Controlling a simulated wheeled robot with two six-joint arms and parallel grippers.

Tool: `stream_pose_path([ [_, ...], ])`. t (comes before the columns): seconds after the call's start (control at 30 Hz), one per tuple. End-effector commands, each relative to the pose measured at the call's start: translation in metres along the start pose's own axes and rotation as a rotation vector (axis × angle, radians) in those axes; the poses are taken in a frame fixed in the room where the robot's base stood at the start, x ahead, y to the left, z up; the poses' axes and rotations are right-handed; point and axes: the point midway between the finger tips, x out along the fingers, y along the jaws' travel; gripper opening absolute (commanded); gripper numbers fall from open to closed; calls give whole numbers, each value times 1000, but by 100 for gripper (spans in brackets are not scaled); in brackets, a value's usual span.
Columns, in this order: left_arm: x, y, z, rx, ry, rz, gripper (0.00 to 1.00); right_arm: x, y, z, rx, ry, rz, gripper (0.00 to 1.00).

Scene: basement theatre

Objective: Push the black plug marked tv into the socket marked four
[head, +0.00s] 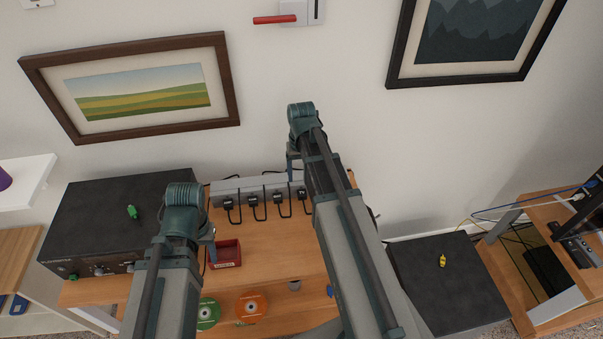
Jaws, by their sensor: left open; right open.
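A grey socket strip (240,184) lies along the back of the wooden desk, by the wall. Several black plugs stand along its front with looped black cords, among them one at the left end (229,203) and one further right (278,197). Their marks and the socket numbers are too small to read, so I cannot tell which is tv or four. My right gripper (294,170) is open above the strip's right end; its arm hides what lies there. My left gripper (211,245) is open, mostly hidden behind its own wrist, left of a red tray.
The red tray (225,254) sits on the desk (278,262). Green (208,314) and orange (251,307) discs lie at the front. A black amplifier-like box (110,215) stands left, a dark speaker-like box (450,285) right. A red lever (274,20) is on the wall.

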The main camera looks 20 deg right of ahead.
Motion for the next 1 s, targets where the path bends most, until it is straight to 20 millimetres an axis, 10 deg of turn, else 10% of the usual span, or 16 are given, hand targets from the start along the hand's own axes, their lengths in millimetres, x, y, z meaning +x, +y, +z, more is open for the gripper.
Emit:
stream_pose_path([
  [0.4,-62,-6,4,0,0,0,50,-63,0,0,0,0,0,71],
  [1.0,-64,-6,4,0,0,0,50,-64,0,0,0,0,0,71],
])
